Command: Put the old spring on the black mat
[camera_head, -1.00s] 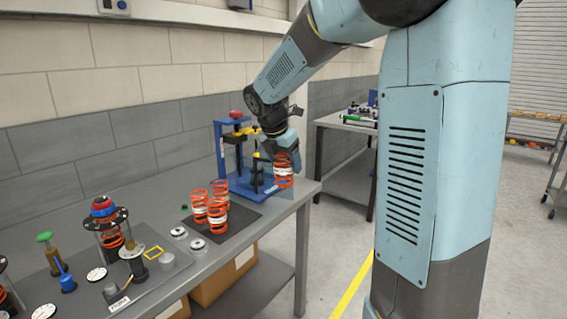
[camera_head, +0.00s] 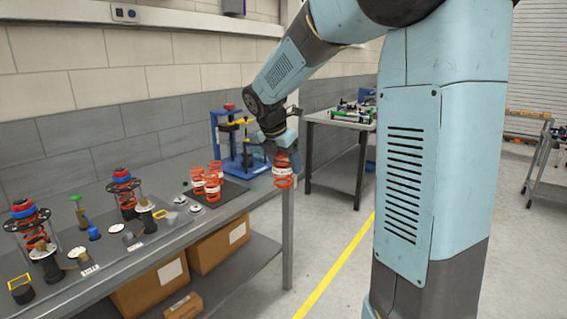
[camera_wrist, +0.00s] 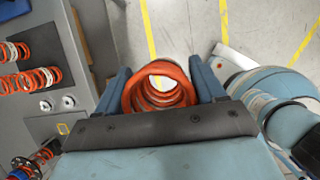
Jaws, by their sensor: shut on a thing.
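My gripper (camera_head: 284,150) is shut on a red-orange spring (camera_head: 283,172) with a pale band, held upright in the air at the right end of the workbench. In the wrist view the spring (camera_wrist: 160,88) sits between the two blue fingers, seen down its axis, with floor beneath it. The black mat (camera_head: 231,191) lies on the bench to the left of my gripper. Several similar red-orange springs (camera_head: 198,182) stand on the mat. The springs also show in the wrist view (camera_wrist: 40,78) at the left.
A blue press (camera_head: 240,145) stands behind the mat. Several strut assemblies (camera_head: 122,190) and small parts stand further left on the bench. Cardboard boxes (camera_head: 220,245) are on the shelf below. Another table (camera_head: 335,122) stands behind; floor to the right is open.

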